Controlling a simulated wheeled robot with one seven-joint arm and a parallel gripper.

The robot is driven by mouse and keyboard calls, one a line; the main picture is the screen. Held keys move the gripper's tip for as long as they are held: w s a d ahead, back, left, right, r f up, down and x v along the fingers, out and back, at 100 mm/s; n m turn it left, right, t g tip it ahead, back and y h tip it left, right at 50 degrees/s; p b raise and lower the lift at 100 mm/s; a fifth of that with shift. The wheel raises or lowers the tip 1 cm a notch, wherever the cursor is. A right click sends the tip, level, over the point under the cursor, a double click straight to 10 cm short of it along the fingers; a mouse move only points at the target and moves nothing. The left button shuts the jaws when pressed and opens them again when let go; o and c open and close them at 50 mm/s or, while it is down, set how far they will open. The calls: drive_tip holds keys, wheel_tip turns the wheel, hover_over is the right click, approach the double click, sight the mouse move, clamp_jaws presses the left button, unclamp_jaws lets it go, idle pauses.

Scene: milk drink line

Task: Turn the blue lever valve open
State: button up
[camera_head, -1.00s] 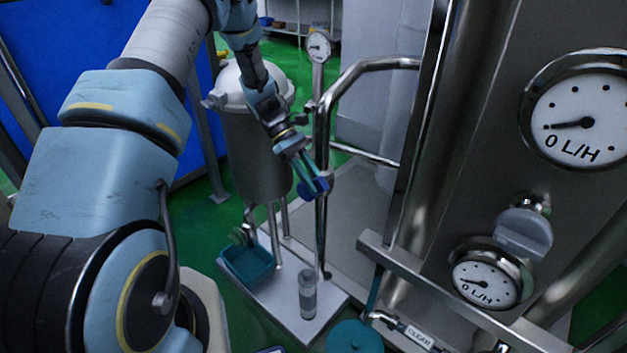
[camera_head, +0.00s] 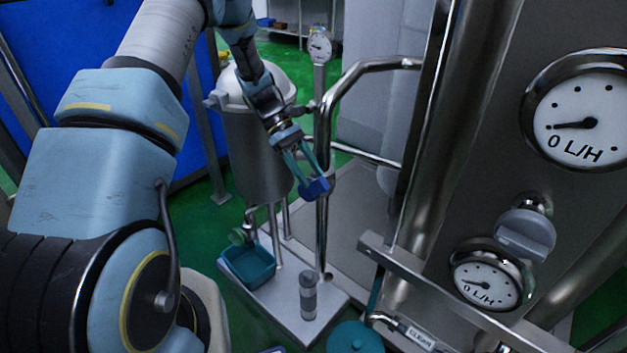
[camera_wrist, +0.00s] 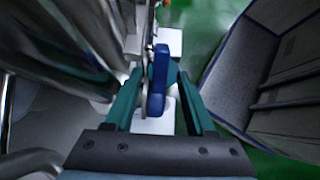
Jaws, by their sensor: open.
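The blue lever valve (camera_head: 314,188) sits on the upright steel pipe near the middle of the head view. In the wrist view its blue lever (camera_wrist: 158,80) stands lengthwise between the two teal fingers. My gripper (camera_head: 309,172) is at the lever, with its fingers pointing down toward it. The fingers (camera_wrist: 157,95) are apart, one on each side of the lever, with a visible gap on both sides. Part of the valve body is hidden behind the lever and fingers.
A steel tank (camera_head: 252,150) stands just left of the pipe. Gauges (camera_head: 588,122) and thick steel pipes fill the right side.

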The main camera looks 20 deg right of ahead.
drive_tip(key=v, duration=0.8)
drive_tip(key=shift+w, duration=0.15)
drive_tip(key=shift+c, duration=0.2)
